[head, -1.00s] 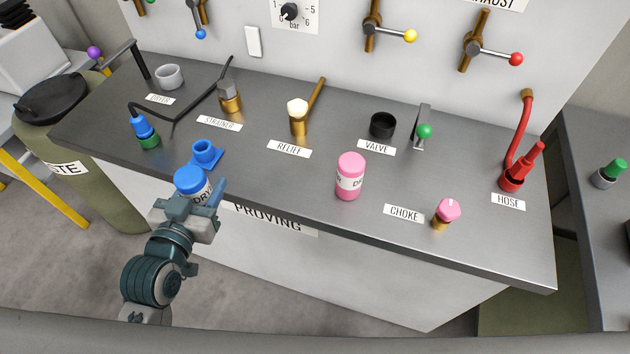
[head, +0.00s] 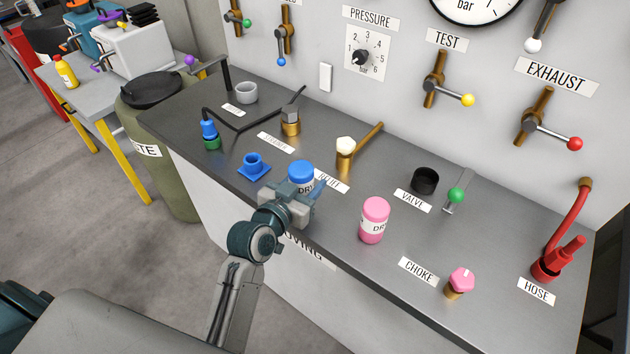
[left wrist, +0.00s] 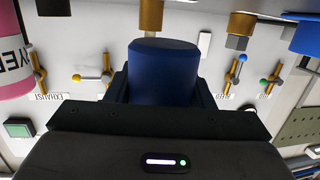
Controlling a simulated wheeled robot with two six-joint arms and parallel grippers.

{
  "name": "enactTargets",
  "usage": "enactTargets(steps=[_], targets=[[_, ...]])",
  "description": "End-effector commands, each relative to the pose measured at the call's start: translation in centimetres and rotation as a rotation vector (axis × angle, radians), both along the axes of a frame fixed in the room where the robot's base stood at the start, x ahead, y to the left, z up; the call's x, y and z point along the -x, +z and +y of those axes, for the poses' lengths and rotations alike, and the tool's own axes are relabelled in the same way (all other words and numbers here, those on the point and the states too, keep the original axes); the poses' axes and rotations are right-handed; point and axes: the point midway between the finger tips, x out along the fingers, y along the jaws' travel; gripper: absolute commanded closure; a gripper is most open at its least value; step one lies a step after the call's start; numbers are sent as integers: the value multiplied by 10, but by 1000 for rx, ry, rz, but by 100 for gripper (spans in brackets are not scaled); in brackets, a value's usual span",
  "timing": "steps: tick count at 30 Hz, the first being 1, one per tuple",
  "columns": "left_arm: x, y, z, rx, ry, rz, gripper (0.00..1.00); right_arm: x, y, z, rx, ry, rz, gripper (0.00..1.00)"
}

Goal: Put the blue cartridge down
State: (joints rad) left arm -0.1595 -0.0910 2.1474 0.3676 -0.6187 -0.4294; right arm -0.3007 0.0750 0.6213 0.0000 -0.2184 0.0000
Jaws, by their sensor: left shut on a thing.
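The blue cartridge (head: 301,172) is upright, with a white label that partly reads DRY. My left gripper (head: 293,196) is shut around it, near the front edge of the bench and just right of the blue socket (head: 254,166). In the left wrist view the blue cartridge (left wrist: 163,72) sits between the two dark fingers. The gripper hides its lower end, so I cannot tell whether it touches the bench. My right gripper is not in view.
The grey bench (head: 325,215) has bare room between the blue cartridge and a pink cartridge (head: 375,220). The RELIEF fitting (head: 345,153) stands behind. A pink-capped choke (head: 460,281) and red hose (head: 560,255) are further right. A green-based blue fitting (head: 209,134) stands left.

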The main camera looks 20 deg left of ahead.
Motion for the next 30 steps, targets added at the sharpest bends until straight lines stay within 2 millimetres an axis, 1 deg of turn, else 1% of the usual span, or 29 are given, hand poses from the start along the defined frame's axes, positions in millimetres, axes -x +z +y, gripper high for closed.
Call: enactTargets(steps=[1,3,6,8,13,16,24,27,28,30], targets=[[-11,4,-5,3,0,-3,100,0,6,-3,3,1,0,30],[-20,1,-8,1,0,-2,100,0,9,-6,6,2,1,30],[-28,-1,-11,0,0,-1,100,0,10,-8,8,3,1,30],[-30,-4,-12,-1,0,0,100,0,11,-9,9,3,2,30],[-29,-27,-12,-1,1,3,100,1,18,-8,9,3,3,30],[-29,-36,-11,0,2,1,100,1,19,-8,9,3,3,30],[-29,-38,-11,-1,2,-1,100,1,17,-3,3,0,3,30],[-29,-42,-11,-1,2,-1,100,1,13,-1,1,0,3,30],[-29,-42,-11,-1,2,1,48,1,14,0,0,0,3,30],[-29,-41,-11,-1,2,1,34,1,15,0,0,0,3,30]])
